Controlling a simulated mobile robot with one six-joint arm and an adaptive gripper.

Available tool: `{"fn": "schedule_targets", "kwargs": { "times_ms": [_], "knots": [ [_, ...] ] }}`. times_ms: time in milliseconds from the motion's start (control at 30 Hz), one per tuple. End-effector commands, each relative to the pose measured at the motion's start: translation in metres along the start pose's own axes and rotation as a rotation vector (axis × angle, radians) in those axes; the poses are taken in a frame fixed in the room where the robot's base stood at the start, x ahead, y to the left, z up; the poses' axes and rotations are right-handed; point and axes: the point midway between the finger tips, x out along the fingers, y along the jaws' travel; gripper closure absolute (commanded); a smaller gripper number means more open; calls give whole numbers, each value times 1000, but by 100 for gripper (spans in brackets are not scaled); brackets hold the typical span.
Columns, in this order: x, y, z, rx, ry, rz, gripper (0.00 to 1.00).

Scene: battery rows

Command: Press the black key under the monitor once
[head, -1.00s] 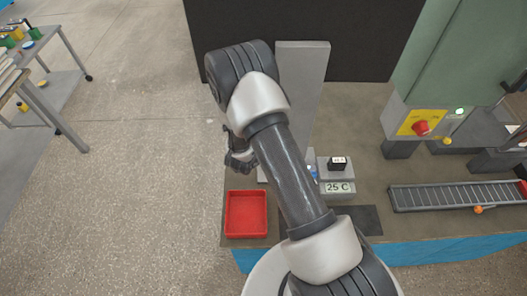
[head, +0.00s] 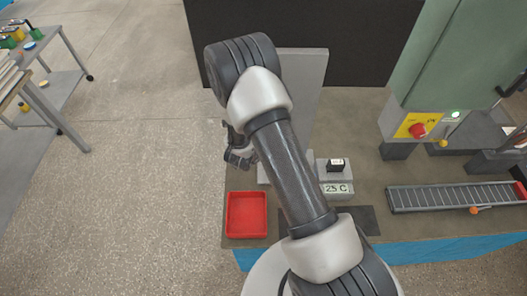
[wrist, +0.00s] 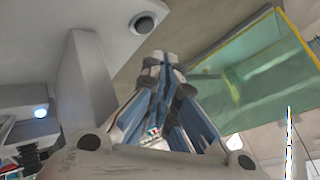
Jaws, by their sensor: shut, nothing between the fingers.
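My gripper (head: 238,158) hangs at the left of my arm's forearm, above the left edge of the bench. It is shut and empty; in the wrist view its fingers (wrist: 165,62) meet and point away from the camera. A grey device with a "25 C" display (head: 338,188) stands on the bench, right of my forearm. A small black box with a white label (head: 336,165) sits on it. I cannot make out a monitor or a black key in the head view; my arm hides part of the bench. The wrist view shows a round dark disc (wrist: 144,22) on a pale surface beyond the fingertips.
A red tray (head: 246,215) stands at the bench's front left. A tall grey panel (head: 305,85) rises behind my arm. At right are a roller conveyor (head: 450,197), a yellow box with a red button (head: 417,129) and a green machine (head: 440,60). A cart (head: 38,85) stands far left.

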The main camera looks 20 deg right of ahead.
Motion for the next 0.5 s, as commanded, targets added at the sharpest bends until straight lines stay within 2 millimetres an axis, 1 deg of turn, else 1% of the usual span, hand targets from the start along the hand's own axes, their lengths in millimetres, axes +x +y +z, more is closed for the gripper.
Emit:
{"fn": "schedule_targets", "kwargs": {
  "times_ms": [33,233,333,500],
  "knots": [
    [-6,-5,-5,1,0,-1,100],
    [-20,-15,-15,1,0,-1,100],
    [-24,-17,-17,0,0,0,100],
    [-23,-16,-17,0,0,0,100]
  ]
}}
